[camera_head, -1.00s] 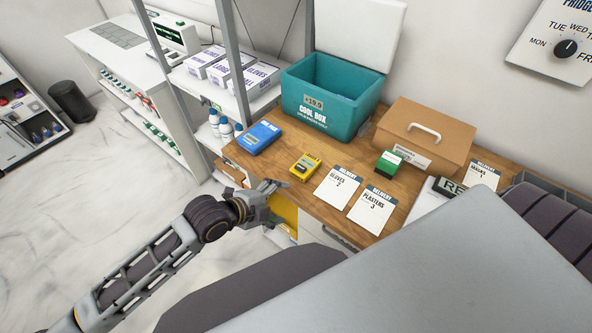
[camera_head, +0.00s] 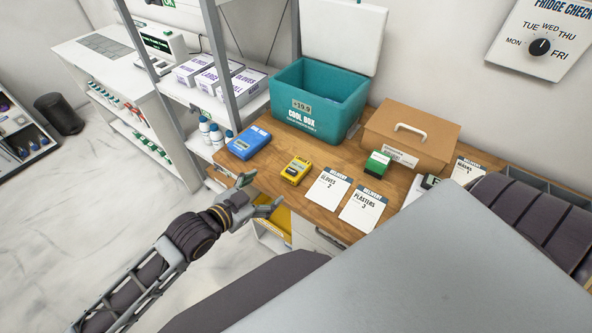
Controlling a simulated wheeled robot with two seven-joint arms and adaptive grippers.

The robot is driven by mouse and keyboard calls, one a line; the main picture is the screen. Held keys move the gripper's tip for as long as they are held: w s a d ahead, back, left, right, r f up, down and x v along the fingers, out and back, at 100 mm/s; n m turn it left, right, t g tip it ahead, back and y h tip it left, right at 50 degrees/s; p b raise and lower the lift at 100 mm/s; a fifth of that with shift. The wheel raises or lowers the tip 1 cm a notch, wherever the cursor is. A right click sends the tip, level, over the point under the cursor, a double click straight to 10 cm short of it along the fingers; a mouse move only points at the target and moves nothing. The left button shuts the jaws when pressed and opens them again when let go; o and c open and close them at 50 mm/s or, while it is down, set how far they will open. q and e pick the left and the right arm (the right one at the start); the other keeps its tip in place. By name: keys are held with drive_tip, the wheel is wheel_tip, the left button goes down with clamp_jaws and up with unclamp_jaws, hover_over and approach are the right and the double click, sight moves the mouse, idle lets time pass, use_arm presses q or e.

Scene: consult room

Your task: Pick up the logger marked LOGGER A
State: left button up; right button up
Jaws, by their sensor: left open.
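My left gripper (camera_head: 264,191) is open and empty at the desk's front left edge. Its fingers are spread, in front of and left of the yellow device and below the blue one in the picture, apart from both. My right gripper is out of view.
Behind the devices stand a teal cool box (camera_head: 300,117) with its lid open and a brown box (camera_head: 440,140) with a handle. A shelf post (camera_head: 217,65) rises at the left.

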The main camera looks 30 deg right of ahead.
sight(290, 172)
use_arm(q)
drive_tip(key=shift+d+r+n, duration=0.1)
drive_tip(key=shift+r+n, duration=0.1)
drive_tip(key=shift+n, duration=1.6)
drive_tip(key=shift+d, duration=0.15)
drive_tip(key=shift+x, duration=4.15)
drive_tip(key=shift+d, duration=0.2)
drive_tip(key=shift+p+x, duration=0.6)
drive_tip(key=shift+x, duration=1.85)
drive_tip(key=shift+d+r, duration=0.1)
drive_tip(key=shift+r, duration=0.05)
